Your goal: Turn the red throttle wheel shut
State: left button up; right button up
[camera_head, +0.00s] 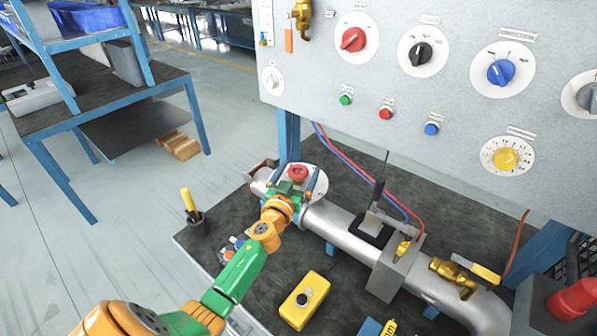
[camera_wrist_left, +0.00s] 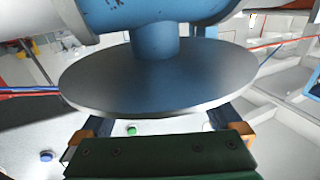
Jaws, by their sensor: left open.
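A small red knob-like part (camera_head: 298,172) shows at the left end of the silver pipe, in front of a pale round disc (camera_head: 319,178). I cannot tell for sure whether it is the throttle wheel. My left gripper (camera_head: 295,183) is open right at this part, with its blue fingers spread; contact is unclear. In the left wrist view a grey disc (camera_wrist_left: 160,80) on a blue stem (camera_wrist_left: 153,42) fills the middle and hides the fingertips. My right gripper is not in view.
The silver pipe (camera_head: 335,222) runs right across the dark bench, past a grey block and a brass valve (camera_head: 455,275). A yellow box (camera_head: 307,300) lies in front. A red rounded part (camera_head: 574,299) is at lower right. The knob panel (camera_head: 400,85) stands behind.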

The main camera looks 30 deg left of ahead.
pick_arm(q)
jog(key=shift+w, duration=0.15)
jog(key=shift+s+r, duration=0.1)
jog(key=shift+s, duration=0.15)
jog(key=shift+c, duration=1.3)
jog(key=shift+d+r, duration=0.1)
jog(key=c, duration=1.1)
